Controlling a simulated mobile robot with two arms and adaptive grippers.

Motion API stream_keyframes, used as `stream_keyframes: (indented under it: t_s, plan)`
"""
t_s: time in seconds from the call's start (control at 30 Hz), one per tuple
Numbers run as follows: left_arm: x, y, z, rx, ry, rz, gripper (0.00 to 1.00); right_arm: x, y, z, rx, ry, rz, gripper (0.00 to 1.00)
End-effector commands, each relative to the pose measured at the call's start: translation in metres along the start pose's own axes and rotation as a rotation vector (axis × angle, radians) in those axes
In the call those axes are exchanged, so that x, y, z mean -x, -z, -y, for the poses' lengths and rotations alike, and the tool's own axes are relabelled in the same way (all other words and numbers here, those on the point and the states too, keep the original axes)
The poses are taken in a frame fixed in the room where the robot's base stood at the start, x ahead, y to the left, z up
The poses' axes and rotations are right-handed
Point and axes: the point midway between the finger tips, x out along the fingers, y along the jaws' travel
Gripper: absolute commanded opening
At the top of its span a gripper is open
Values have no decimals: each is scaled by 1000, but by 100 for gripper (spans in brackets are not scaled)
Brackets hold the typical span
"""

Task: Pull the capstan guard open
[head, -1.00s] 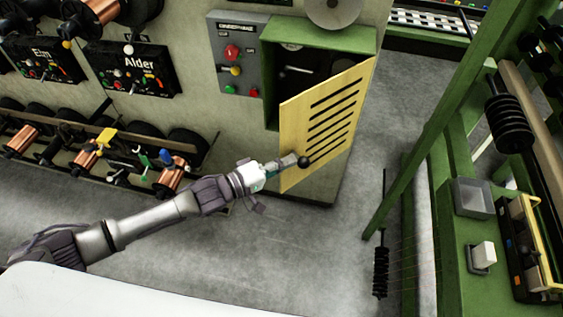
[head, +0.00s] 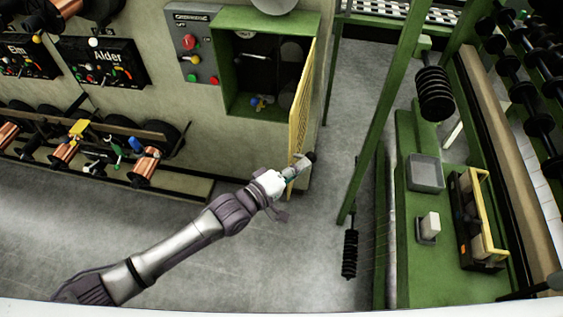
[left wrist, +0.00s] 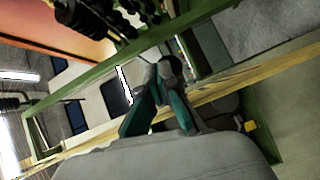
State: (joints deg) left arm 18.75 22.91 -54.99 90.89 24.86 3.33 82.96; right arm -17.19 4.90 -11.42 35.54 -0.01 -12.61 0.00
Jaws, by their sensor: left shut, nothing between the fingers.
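The yellow slotted capstan guard (head: 302,100) stands swung wide out from the right side of its green housing (head: 224,62), seen nearly edge-on in the head view. The housing's dark inside shows a grey disc and small blue and yellow parts. My left gripper (head: 300,165) is at the guard's lower free edge, beside its dark round knob (head: 310,157). In the left wrist view my left gripper (left wrist: 160,85) has its fingertips close together by a dark knob, with the guard's yellow edge (left wrist: 232,94) behind. The fingers are shut with nothing visible between them. My right gripper is not seen.
A grey control panel (head: 194,48) with red, yellow and green buttons is left of the housing. A rack of copper spools (head: 145,165) stands at left. A green post (head: 385,110) and a green machine (head: 424,260) stand at right.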

Motion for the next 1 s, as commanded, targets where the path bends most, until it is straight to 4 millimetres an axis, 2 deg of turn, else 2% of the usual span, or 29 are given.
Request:
stream_keyframes:
  t_s: [0.1, 0.33, 1.0]
  plan:
    - [-13, -12, -3, 2, -1, -1, 0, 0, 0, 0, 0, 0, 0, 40]
    - [-27, -25, -5, 1, 1, -1, 0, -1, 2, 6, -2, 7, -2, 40]
    - [-30, -30, -7, 0, 1, -1, 0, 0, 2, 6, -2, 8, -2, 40]
